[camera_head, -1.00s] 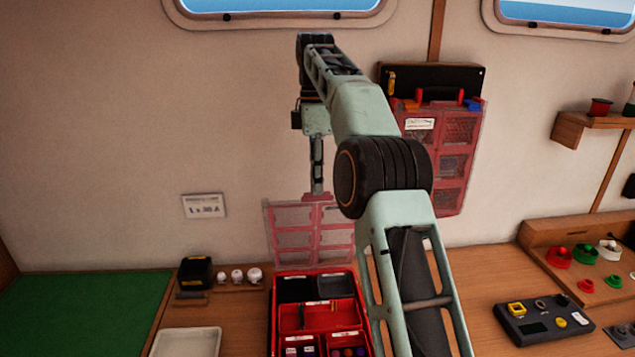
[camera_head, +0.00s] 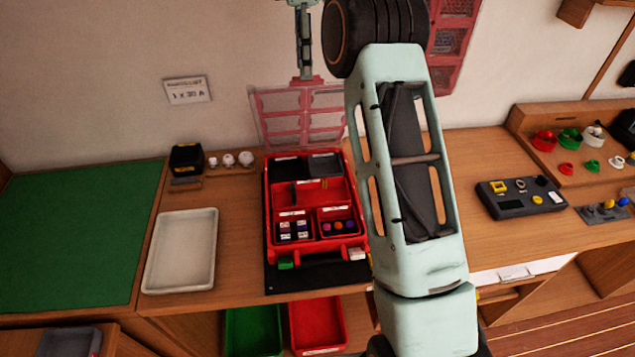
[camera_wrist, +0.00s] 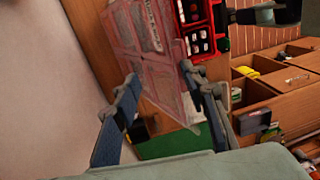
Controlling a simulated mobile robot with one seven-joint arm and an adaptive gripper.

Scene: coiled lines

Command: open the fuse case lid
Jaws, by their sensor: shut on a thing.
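The red fuse case (camera_head: 315,247) lies open on the bench, its compartments holding fuses and small parts. Its clear, red-framed lid (camera_head: 305,112) stands upright at the back of the case, near the wall. In the wrist view the lid (camera_wrist: 150,50) runs between my two fingers. My gripper (camera_head: 303,78) is at the lid's top edge, shut on it; the wrist view shows the gripper (camera_wrist: 162,82) with a finger on each side. My arm hides the area right of the case.
A white tray (camera_head: 182,250) and a green mat (camera_head: 75,235) are left of the case. A black box (camera_head: 187,158) and white knobs stand behind the tray. A grey switch panel (camera_head: 520,197) is at right. A second red-framed panel (camera_head: 450,45) hangs on the wall.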

